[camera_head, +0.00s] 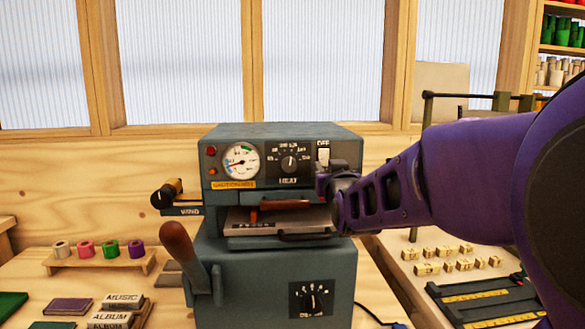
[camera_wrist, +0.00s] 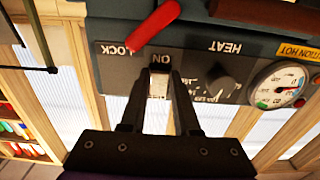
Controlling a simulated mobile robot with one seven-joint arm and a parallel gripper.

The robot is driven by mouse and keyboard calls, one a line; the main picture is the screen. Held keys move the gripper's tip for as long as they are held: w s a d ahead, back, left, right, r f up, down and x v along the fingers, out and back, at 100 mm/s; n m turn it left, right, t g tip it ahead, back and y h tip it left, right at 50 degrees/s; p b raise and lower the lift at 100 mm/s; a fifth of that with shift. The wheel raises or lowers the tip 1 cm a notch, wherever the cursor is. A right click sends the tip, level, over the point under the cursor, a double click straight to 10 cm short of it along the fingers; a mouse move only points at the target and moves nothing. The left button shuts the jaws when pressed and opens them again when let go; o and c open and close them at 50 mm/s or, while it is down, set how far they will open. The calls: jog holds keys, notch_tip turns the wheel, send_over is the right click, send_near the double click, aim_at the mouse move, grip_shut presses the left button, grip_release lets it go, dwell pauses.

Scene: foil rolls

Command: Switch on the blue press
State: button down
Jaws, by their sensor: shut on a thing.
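The blue-grey press (camera_head: 282,145) stands on the bench in the head view, with a gauge, a HEAT dial and a white switch (camera_head: 323,154) under an OFF label on its front panel. In the wrist view, which is upside down, the white switch (camera_wrist: 158,88) sits between my fingertips beside the ON label (camera_wrist: 160,58). My gripper (camera_wrist: 161,76) is shut on the switch; in the head view my gripper (camera_head: 325,184) is at the panel's right side.
A red lever (camera_wrist: 155,26) by the LOCK label is close to my fingers. The press's side handle (camera_head: 180,246) sticks out at the left. Foil rolls (camera_head: 98,249) stand on a rack at left. Book blocks lie at front left; a metal frame stands at right.

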jog(key=shift+w+f+t, duration=0.15)
jog(key=shift+t, duration=0.45)
jog(key=c, duration=0.6)
grip_release()
jog(key=shift+c, duration=0.2)
jog(key=shift+f, duration=0.1)
